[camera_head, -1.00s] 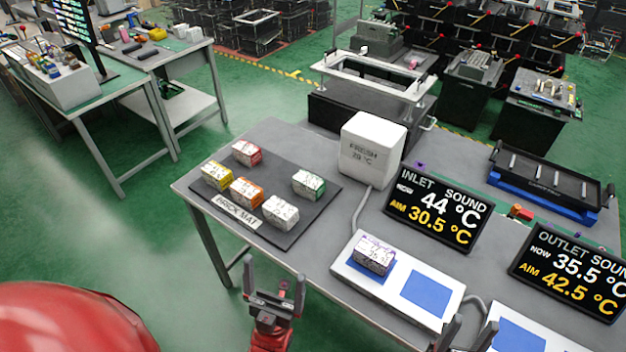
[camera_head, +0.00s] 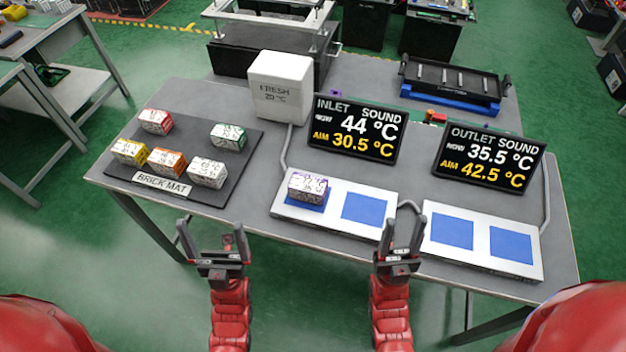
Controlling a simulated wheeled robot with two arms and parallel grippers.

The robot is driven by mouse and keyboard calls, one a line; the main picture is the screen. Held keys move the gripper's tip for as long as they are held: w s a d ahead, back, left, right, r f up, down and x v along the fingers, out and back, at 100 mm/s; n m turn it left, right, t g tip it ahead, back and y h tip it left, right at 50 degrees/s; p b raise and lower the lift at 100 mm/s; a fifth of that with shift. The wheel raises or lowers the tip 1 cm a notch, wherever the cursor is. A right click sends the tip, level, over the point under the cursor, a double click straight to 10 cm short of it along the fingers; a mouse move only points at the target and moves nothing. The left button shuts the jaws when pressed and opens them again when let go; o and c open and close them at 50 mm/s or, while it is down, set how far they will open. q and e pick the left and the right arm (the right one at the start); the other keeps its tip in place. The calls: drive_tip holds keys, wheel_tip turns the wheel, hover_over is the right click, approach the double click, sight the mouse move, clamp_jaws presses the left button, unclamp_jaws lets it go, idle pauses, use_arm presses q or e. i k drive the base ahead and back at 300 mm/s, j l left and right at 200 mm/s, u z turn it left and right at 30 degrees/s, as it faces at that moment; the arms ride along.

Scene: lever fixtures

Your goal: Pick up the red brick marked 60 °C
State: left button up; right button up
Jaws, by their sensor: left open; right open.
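The red brick (camera_head: 155,122) lies at the back left of the dark brick mat (camera_head: 222,188); its marking is too small to read. Yellow (camera_head: 129,152), orange (camera_head: 167,163), white (camera_head: 207,173) and green (camera_head: 228,137) bricks lie apart from it on the same mat. My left gripper (camera_head: 212,239) is open and empty in front of the table edge, well short of the red brick. My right gripper (camera_head: 400,236) is open and empty at the table's front edge, farther right.
A purple brick (camera_head: 308,187) sits on the left blue square of the inlet plate (camera_head: 284,207). The outlet plate (camera_head: 484,262) has two bare blue squares. The inlet screen (camera_head: 357,128), outlet screen (camera_head: 488,162) and white FRESH box (camera_head: 281,88) stand behind.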

sight(158, 123)
drive_tip(key=i+j+z, duration=0.35)
drive_tip(key=j, duration=2.05)
drive_tip(key=j+z, duration=0.3)
drive_tip(key=j, duration=2.15)
